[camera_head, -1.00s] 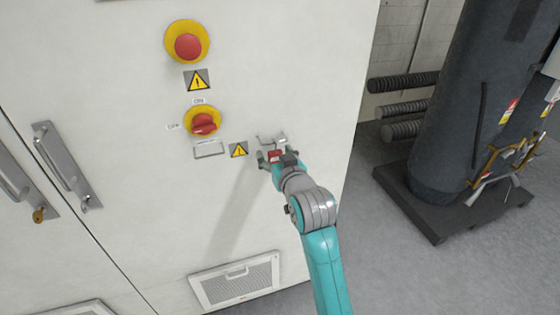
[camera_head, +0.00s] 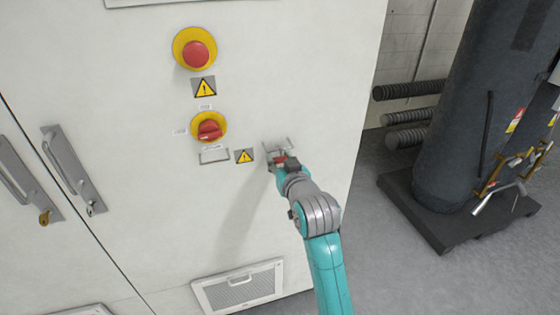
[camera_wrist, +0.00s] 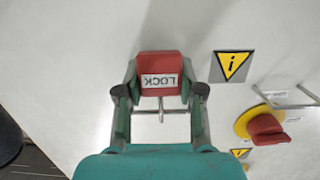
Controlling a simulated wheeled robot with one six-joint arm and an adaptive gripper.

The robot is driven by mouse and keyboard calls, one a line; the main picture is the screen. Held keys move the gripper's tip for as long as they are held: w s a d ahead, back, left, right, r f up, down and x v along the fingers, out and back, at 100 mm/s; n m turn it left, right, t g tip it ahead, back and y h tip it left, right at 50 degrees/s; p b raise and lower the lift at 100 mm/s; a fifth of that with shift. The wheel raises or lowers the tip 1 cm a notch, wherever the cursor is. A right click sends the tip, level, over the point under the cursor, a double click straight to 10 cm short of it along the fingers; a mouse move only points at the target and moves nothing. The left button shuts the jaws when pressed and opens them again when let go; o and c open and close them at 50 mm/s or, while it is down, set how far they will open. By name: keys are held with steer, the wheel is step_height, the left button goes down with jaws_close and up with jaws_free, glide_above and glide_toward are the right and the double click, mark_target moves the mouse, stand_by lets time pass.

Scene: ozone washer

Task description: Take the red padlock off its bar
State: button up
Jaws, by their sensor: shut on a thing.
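The red padlock (camera_wrist: 160,69) has a white label reading LOCK, which shows upside down in the wrist view. My gripper (camera_wrist: 160,82) is shut on it, with one finger on each side of its body. A thin metal bar (camera_wrist: 146,112) and a short upright metal piece show just below the padlock there; I cannot tell whether the shackle is around the bar. In the head view the padlock (camera_head: 280,160) is small and partly hidden by my gripper (camera_head: 279,162), just below the bar (camera_head: 276,145) on the cabinet front.
The pale cabinet (camera_head: 310,65) carries a red emergency button (camera_head: 194,54), a red rotary switch (camera_head: 209,131) on a yellow disc, and an empty bar (camera_head: 214,156) below the switch. Door handles (camera_head: 73,170) are at left. A dark tank (camera_head: 470,110) stands at right.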

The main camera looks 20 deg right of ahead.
steer(key=shift+r, duration=0.15)
steer(key=shift+r, duration=0.85)
steer(key=shift+s, duration=0.15)
steer(key=s, duration=1.1)
steer(key=shift+s, duration=0.3)
stand_by(1.5)
stand_by(0.5)
